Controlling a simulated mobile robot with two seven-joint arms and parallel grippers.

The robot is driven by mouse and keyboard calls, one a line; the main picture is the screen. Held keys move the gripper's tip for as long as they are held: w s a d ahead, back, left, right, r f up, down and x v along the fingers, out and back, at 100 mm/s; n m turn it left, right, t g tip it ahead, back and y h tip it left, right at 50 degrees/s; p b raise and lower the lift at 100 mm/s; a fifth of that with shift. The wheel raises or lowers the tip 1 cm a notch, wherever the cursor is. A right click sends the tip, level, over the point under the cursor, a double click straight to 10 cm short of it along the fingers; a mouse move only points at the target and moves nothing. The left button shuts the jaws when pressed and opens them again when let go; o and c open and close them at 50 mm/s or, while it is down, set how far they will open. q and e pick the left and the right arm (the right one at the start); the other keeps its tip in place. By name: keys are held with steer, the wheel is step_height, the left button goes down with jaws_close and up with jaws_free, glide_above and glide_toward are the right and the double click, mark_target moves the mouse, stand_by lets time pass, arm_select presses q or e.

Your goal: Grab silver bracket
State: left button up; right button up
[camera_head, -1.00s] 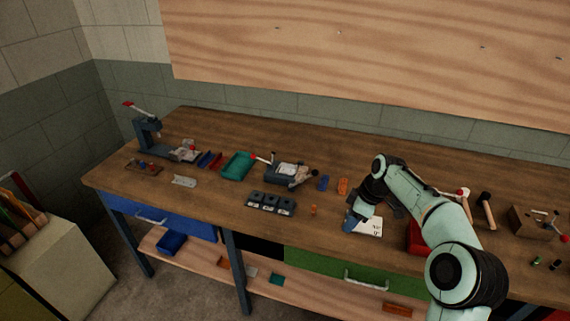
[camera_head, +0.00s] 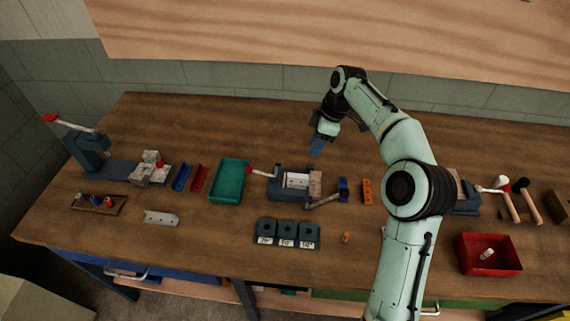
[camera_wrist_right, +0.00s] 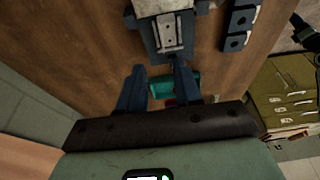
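A silver bracket (camera_head: 161,218) with small holes lies on the left front of the workbench. Another pale metal piece with holes (camera_head: 297,181) sits in the grey vise (camera_head: 284,190) at the middle of the bench; in the right wrist view this piece (camera_wrist_right: 168,32) shows at the top. My right gripper (camera_head: 318,146) hangs over the back of the bench, behind and right of the vise, well away from the loose bracket. In the right wrist view its two fingers (camera_wrist_right: 158,72) are apart with nothing held between them. My left gripper is out of view.
A teal tray (camera_head: 229,180) stands left of the vise, beside red and blue bars (camera_head: 200,178). A lever press (camera_head: 95,155) stands at the far left. Dark labelled blocks (camera_head: 287,234) lie in front; a red bin (camera_head: 487,255) is at right. The back-left bench is clear.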

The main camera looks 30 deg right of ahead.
steer(key=b, duration=0.1)
glide_above(301, 174)
steer(key=s+d, duration=0.1)
steer(key=f, duration=0.7)
steer(key=shift+s+d+f, duration=0.2)
steer(key=shift+w+a+f, duration=0.15)
steer(key=shift+w+f, duration=0.1)
steer(key=shift+f, duration=0.15)
steer(key=x, duration=0.4)
steer(key=shift+w+a+f, duration=0.15)
steer(key=shift+w+a, duration=0.05)
steer(key=shift+w, duration=0.1)
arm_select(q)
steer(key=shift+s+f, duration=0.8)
arm_select(e)
jaws_close()
